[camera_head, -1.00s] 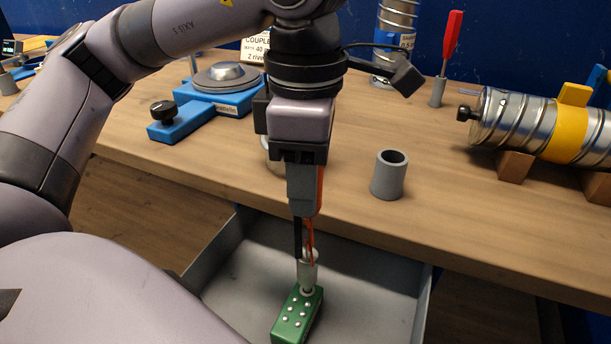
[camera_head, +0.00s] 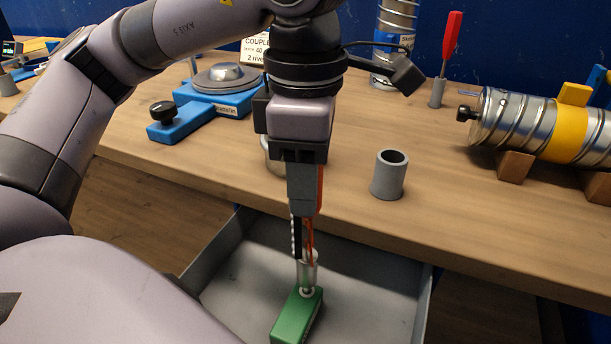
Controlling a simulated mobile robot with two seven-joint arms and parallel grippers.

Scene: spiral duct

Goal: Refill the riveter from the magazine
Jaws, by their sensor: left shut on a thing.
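My left gripper (camera_head: 304,208) points straight down over the open drawer and is shut on the riveter (camera_head: 308,268). The riveter shows as a slim tool with orange parts, a black strip and a silver nose. A row of small white dots runs down the black strip. The magazine (camera_head: 297,316) is a green block in the drawer, directly below the nose, with a plain top where no rivets show. The nose's lower end is at the block's far end; I cannot tell whether they touch. My right gripper is not in view.
The grey drawer (camera_head: 372,300) is open below the wooden bench (camera_head: 440,215). A grey cup (camera_head: 389,174) stands near the bench edge. A blue fixture (camera_head: 215,100) is at left, a spiral duct (camera_head: 515,122) in wooden cradles at right, and a red-handled tool (camera_head: 451,42) behind.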

